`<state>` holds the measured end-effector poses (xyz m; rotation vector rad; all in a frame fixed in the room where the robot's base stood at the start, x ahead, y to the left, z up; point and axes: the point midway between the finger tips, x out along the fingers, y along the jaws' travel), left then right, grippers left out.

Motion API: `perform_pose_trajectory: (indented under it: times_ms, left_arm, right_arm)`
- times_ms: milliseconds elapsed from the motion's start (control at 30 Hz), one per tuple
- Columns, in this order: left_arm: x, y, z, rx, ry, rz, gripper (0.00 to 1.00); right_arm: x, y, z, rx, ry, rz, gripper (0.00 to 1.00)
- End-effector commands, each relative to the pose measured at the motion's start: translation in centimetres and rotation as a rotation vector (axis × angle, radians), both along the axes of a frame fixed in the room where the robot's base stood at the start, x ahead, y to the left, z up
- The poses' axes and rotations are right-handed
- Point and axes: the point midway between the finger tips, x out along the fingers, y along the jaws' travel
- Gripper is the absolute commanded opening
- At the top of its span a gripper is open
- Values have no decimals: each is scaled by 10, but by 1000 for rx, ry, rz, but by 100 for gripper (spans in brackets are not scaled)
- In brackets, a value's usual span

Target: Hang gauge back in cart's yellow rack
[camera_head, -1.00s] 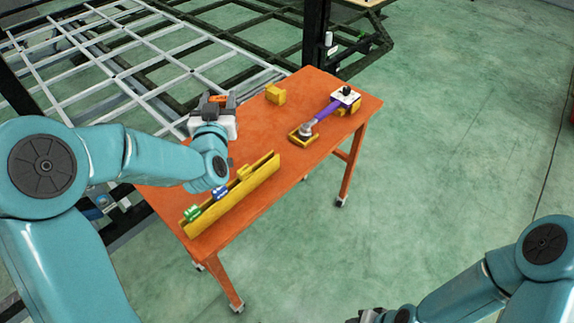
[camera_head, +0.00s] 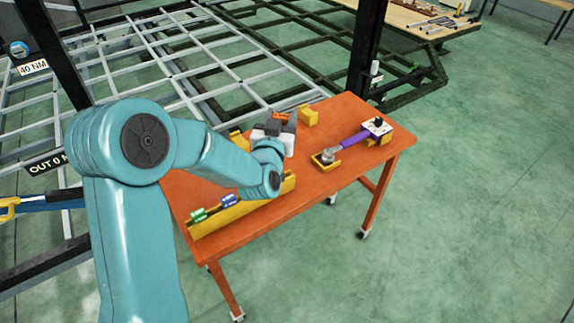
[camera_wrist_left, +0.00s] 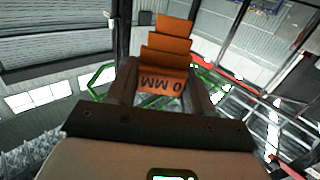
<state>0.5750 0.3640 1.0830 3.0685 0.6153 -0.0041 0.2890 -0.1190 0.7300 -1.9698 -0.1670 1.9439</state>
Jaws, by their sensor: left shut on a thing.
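The orange stepped gauge (camera_wrist_left: 165,60), its lettering partly readable as "0 MM", is held between the fingers of my left gripper (camera_wrist_left: 160,92) in the left wrist view. In the head view the left gripper (camera_head: 276,130) is above the orange cart, with a bit of the orange gauge (camera_head: 281,115) showing at its far side. The yellow rack (camera_head: 240,215) runs along the cart's near left edge, partly hidden by my left forearm. A green gauge (camera_head: 198,215) and a blue gauge (camera_head: 229,201) sit in it. My right gripper is out of view.
On the orange cart (camera_head: 330,125) stand a yellow block (camera_head: 309,117) and a purple-handled tool (camera_head: 352,138) lying across yellow holders. The grey trailer frame (camera_head: 170,60) lies behind, with a dark post (camera_head: 366,50) close to the cart. Green floor right of the cart is clear.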

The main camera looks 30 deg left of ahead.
Motion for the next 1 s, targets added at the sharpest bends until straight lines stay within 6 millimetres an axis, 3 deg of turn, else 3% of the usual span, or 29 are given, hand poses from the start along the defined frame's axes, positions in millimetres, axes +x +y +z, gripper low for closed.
perform_pose_trajectory:
  times_ms: [100, 300, 700, 1000]
  left_arm:
    - [0, 0, -39, -2, 9, -1, 22]
    - [0, -2, -85, -2, 3, -2, 22]
    - [3, -7, -135, 0, 1, -5, 22]
    - [3, -7, -138, 1, -2, -4, 22]
  right_arm:
    - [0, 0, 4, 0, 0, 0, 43]
    - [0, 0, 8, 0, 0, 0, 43]
    - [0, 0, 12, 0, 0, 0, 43]
    - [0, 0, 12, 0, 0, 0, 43]
